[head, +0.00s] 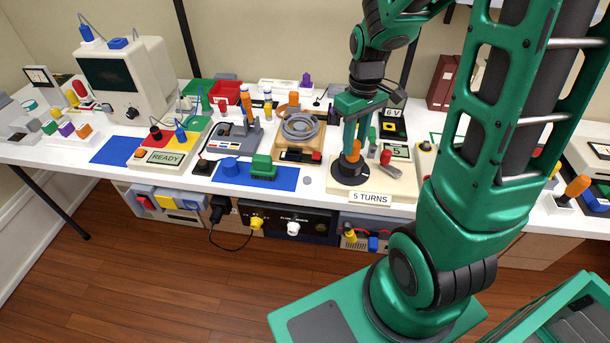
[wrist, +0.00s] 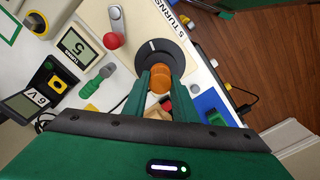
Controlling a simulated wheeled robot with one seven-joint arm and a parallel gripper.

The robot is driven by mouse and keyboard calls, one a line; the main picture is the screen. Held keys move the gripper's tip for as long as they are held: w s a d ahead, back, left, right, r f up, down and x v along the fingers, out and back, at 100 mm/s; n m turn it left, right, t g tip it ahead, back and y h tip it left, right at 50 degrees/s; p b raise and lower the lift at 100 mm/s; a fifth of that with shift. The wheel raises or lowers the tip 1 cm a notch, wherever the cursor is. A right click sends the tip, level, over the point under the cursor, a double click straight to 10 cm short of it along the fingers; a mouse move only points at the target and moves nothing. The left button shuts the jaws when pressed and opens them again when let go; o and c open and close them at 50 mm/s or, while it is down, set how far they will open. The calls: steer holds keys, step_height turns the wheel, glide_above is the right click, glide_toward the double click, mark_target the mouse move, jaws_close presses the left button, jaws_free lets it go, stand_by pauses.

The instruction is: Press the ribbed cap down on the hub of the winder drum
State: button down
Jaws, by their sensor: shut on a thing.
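My gripper (head: 352,150) points down over the round black drum (head: 347,172) on the cream base labelled 5 TURNS. It is shut on an orange round piece (wrist: 160,84), which stands between the fingertips over the drum in the wrist view. Ribs on it are too small to make out, so I cannot tell whether it is the ribbed cap. The drum (wrist: 154,48) shows a white line on its face in the wrist view. The fingers and the orange piece hide part of the drum and its hub. Whether the orange piece touches the drum is unclear.
A red-knobbed lever (wrist: 110,40) and a counter reading 5 (wrist: 80,47) stand beside the drum. A 6 V box (head: 393,125) is behind.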

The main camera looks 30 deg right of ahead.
mark_target(355, 143)
steer(key=shift+f, duration=0.35)
steer(key=c, duration=1.4)
jaws_free()
steer(key=shift+c, duration=1.2)
steer(key=shift+r, duration=0.1)
steer(key=shift+r, duration=3.45)
steer(key=shift+s, duration=0.1)
